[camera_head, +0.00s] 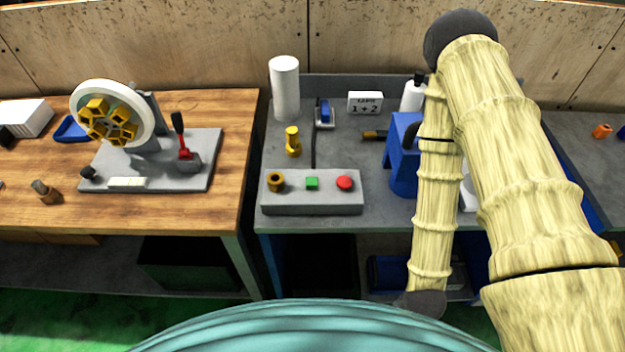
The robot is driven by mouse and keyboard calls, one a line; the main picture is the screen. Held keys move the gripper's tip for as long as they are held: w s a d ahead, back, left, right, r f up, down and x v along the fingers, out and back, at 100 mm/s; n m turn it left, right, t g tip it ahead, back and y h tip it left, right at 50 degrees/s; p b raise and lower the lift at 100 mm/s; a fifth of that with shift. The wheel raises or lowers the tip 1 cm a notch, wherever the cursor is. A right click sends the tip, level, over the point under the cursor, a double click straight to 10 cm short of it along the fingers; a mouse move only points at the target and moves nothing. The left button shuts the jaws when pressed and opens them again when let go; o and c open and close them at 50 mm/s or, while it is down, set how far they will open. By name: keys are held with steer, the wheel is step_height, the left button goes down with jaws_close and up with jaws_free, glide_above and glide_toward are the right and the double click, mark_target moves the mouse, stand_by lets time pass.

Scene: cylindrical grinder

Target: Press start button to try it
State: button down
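A grey control box (311,203) sits at the front edge of the grey bench in the middle of the head view. On its top are a brass knob (276,181) at left, a green square button (312,184) in the middle and a red round button (344,182) at right. No label reading "start" can be made out. My arm comes up at the right, bends at a dark joint and hangs down right of the box, apart from it. My gripper is not in view.
A blue machine part (402,160) stands right of the box, partly behind my arm. A wheel fixture (112,113) is on the wooden table left.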

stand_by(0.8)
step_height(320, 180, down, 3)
steer(key=b, duration=0.3)
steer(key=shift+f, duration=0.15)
